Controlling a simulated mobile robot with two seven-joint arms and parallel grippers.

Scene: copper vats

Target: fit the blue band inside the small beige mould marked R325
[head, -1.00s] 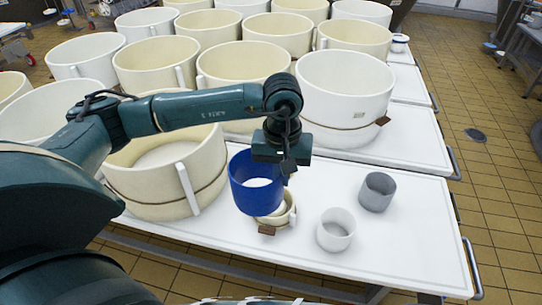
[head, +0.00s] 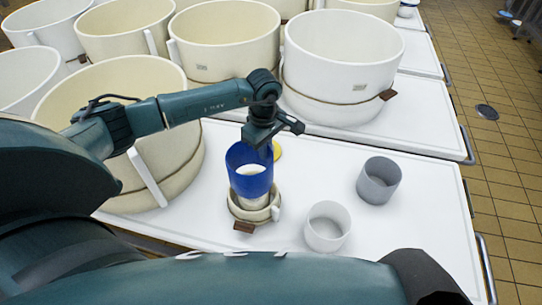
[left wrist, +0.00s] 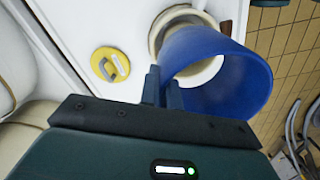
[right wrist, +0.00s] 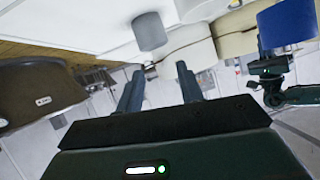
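The blue band (head: 249,187) is an open ring held above the small beige mould (head: 262,214), roughly in line with its opening. In the left wrist view the band (left wrist: 232,85) overlaps the mould's rim (left wrist: 158,33). I cannot tell whether they touch. The mould stands on the white table with a brown tag at its front; its marking is unreadable. My left gripper (head: 268,147) is shut on the band's wall, its fingers (left wrist: 162,88) either side of it. My right gripper (right wrist: 158,88) is open and empty; in the right wrist view the band (right wrist: 287,24) is at upper right.
A white cup-shaped mould (head: 327,228) and a grey one (head: 378,182) stand to the right on the white table (head: 420,235). A yellow disc with a handle (left wrist: 105,66) lies beside the beige mould. Large cream vats (head: 335,75) crowd the back and left.

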